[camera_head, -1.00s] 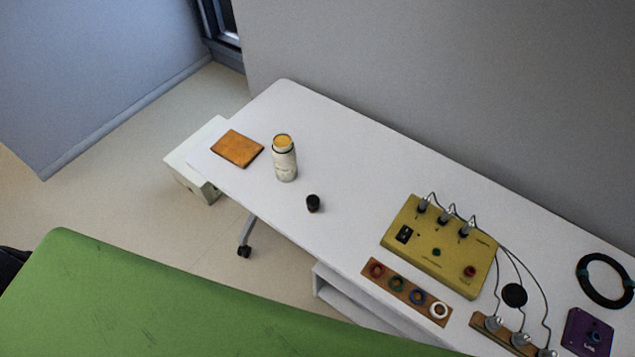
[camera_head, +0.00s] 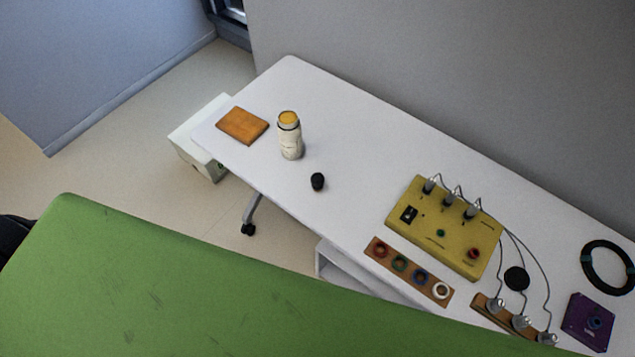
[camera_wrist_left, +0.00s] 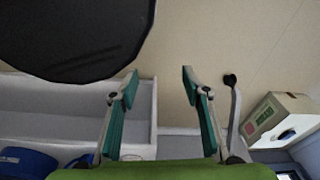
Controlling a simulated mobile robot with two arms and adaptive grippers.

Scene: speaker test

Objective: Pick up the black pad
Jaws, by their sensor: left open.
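The black pad (camera_head: 516,279) looks like a small flat round disc. It lies on the white table at the right of the head view, among thin dark cables, between the yellow box and the purple block. My left gripper (camera_wrist_left: 159,85) shows only in the left wrist view. Its two green-lined fingers are apart, with nothing between them. The small black disc on the table cannot be made out for certain in that view. A large dark rounded shape (camera_wrist_left: 70,35) fills its upper left; I cannot tell what it is. My right gripper is not in view.
On the white table (camera_head: 350,115) are a yellow box (camera_head: 455,240) with knobs, a board with coloured rings (camera_head: 408,272), a purple block (camera_head: 588,322), a black ring (camera_head: 608,267), a bottle (camera_head: 290,137) and an orange pad (camera_head: 243,126). A green surface fills the lower foreground.

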